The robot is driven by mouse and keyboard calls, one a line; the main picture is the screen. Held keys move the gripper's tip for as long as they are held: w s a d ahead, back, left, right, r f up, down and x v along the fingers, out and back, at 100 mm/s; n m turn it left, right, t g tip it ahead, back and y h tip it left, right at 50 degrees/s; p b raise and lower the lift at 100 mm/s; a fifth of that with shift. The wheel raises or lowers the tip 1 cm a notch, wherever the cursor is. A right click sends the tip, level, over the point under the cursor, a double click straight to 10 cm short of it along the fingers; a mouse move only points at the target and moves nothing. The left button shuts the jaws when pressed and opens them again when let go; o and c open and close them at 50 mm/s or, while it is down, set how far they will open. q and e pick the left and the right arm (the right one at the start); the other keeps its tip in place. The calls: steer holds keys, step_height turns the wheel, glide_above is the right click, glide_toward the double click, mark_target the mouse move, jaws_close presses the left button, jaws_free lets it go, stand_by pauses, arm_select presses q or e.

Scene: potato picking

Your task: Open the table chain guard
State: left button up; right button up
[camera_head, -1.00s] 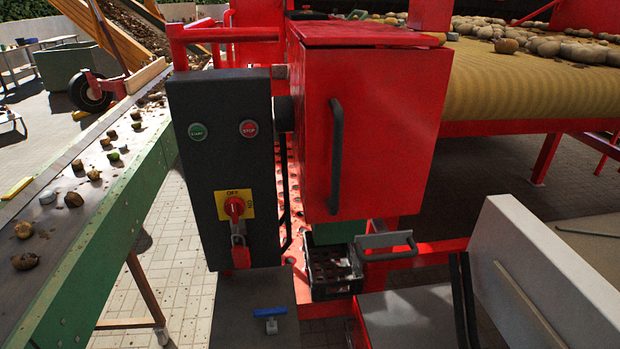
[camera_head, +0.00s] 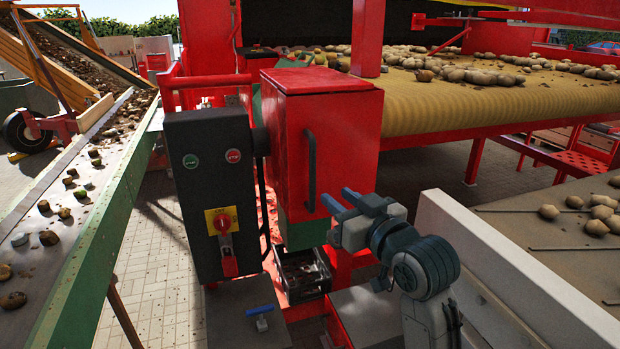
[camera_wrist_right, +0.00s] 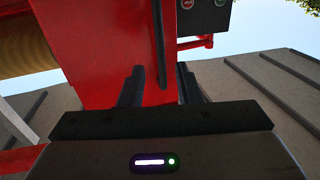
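The table chain guard (camera_head: 335,125) is a red box with a dark vertical handle (camera_head: 310,170) on its front; it appears closed. My right gripper (camera_head: 341,200) is in front of the guard's lower part, just right of the handle's lower end. In the right wrist view its two dark fingers (camera_wrist_right: 161,86) are apart with nothing between their tips. The guard (camera_wrist_right: 105,45) and the handle (camera_wrist_right: 158,45) show beyond them, the handle lined up with the gap. I cannot tell the exact distance, but the handle is not gripped. My left gripper is not in view.
A dark control box (camera_head: 212,185) with a red switch stands left of the guard. A black crate (camera_head: 303,270) sits below it. A pale panel (camera_head: 500,265) rises right of my right arm. A potato conveyor (camera_head: 465,105) runs behind; another belt (camera_head: 75,225) is at left.

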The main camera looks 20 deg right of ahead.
mark_target(314, 179)
steer(key=p+x, duration=0.4)
steer(key=x, duration=0.6)
steer(key=shift+a+r, duration=0.1)
steer(key=shift+r, duration=0.05)
steer(key=shift+w, duration=0.25)
steer(key=shift+f, duration=0.2)
jaws_close()
